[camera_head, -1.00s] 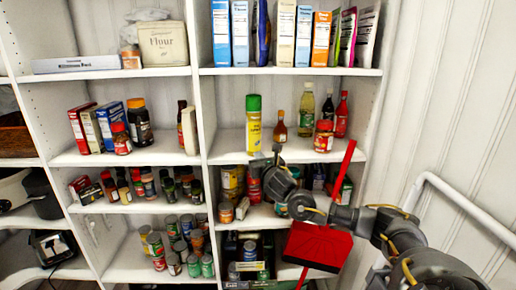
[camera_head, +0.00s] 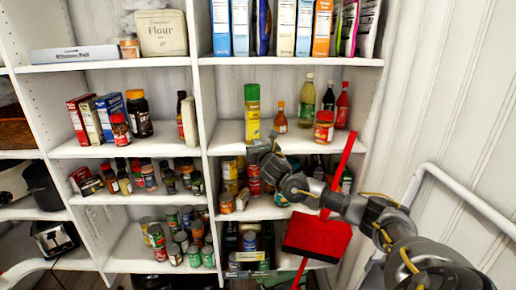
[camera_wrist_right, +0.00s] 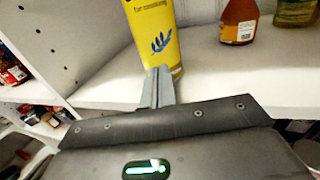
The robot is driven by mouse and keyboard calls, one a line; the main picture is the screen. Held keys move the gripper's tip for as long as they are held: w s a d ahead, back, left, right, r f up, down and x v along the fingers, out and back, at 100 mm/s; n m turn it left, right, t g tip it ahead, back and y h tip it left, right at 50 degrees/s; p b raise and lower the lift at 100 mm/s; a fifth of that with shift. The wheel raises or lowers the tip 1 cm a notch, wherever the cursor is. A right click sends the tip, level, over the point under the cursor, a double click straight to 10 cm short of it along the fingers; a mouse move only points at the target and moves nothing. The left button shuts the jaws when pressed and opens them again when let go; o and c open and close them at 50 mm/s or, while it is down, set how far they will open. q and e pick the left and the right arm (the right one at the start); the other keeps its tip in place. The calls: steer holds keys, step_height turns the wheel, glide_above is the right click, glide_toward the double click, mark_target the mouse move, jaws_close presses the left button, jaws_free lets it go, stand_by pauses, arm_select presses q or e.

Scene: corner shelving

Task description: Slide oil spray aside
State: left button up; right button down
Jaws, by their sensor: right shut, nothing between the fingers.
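The oil spray (camera_head: 252,117) is a tall yellow can with a green cap. It stands upright on the middle shelf of the right-hand bay, near its left side. My right gripper (camera_head: 264,147) is at that shelf's front edge, just below and right of the can's base. In the right wrist view its closed fingers (camera_wrist_right: 158,88) overlap the lower part of the yellow can (camera_wrist_right: 152,35); I cannot tell whether they touch it. Nothing is held. My left gripper is not in view.
An orange-capped bottle (camera_head: 280,118) stands right of the can, with a red-lidded jar (camera_head: 324,126) and taller bottles (camera_head: 306,103) further right. The shelf left of the can is bare up to the upright divider (camera_head: 203,110). A red dustpan (camera_head: 316,237) is by my right arm.

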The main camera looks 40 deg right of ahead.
steer(key=shift+s, duration=0.1)
steer(key=b+v, duration=0.7)
steer(key=v, duration=0.6)
steer(key=shift+s+b, duration=0.4)
steer(key=shift+w+a+f, duration=0.1)
steer(key=shift+a+f, duration=0.05)
